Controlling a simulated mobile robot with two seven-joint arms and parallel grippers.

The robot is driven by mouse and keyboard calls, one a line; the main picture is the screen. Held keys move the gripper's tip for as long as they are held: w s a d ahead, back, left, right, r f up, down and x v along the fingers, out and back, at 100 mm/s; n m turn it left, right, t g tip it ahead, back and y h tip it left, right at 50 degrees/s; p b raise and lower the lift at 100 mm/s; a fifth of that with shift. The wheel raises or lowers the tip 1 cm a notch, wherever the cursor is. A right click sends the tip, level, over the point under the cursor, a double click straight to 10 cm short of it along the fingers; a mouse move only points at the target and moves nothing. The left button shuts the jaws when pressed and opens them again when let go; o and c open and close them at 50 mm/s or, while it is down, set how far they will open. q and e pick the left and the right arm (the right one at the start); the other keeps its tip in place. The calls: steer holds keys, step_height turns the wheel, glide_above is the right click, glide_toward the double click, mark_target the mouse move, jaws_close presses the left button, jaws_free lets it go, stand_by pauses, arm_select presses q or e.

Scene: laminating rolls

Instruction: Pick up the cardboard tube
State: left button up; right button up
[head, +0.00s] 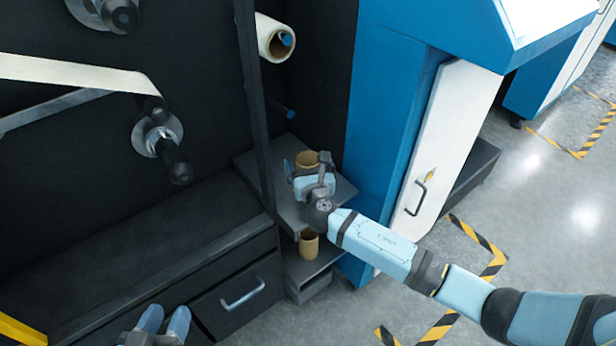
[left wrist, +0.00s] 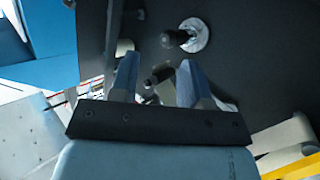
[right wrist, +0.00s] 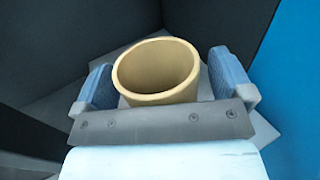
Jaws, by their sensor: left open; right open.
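A tan, hollow cardboard tube (head: 307,158) stands upright on a small grey shelf beside the blue cabinet. In the right wrist view the tube (right wrist: 158,85) shows its round open mouth, between the two blue fingers. My right gripper (head: 306,163) is open around it, with a visible gap to the finger on the right; contact on the left is unclear. The gripper hides part of the tube in the head view. A second short tan tube (head: 308,244) shows lower down, below my right wrist. My left gripper (head: 165,320) is open and empty near the drawers; its fingers show in the left wrist view (left wrist: 157,85).
A cream roll (head: 273,40) on a spindle sits above the shelf. A dark post (head: 256,110) stands left of the shelf, and the blue cabinet (head: 385,110) closes in on the right. Drawers (head: 240,295) lie below left. Open floor is at right.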

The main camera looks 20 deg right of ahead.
steer(key=c, duration=1.1)
steer(key=shift+s+a+r+p, duration=0.2)
steer(key=shift+s+r+p, duration=0.1)
steer(key=shift+r+p, duration=0.15)
step_height(320, 180, up, 11)
steer(key=p, duration=0.4)
arm_select(q)
steer(key=s+a+f+g+y+p, duration=0.2)
steer(key=a+f+g, duration=0.1)
steer(key=f, duration=0.1)
steer(key=shift+s+a+f+p, duration=0.15)
steer(key=shift+s+f+p, duration=0.05)
steer(key=shift+p, duration=0.1)
arm_select(e)
steer(key=s+a, duration=0.3)
steer(key=s, duration=0.2)
steer(key=s+a, duration=0.4)
steer(key=s, duration=0.1)
steer(key=s+a, duration=0.4)
steer(key=s, duration=0.1)
steer(key=shift+s+a+f, duration=0.2)
steer(key=shift+s, duration=0.1)
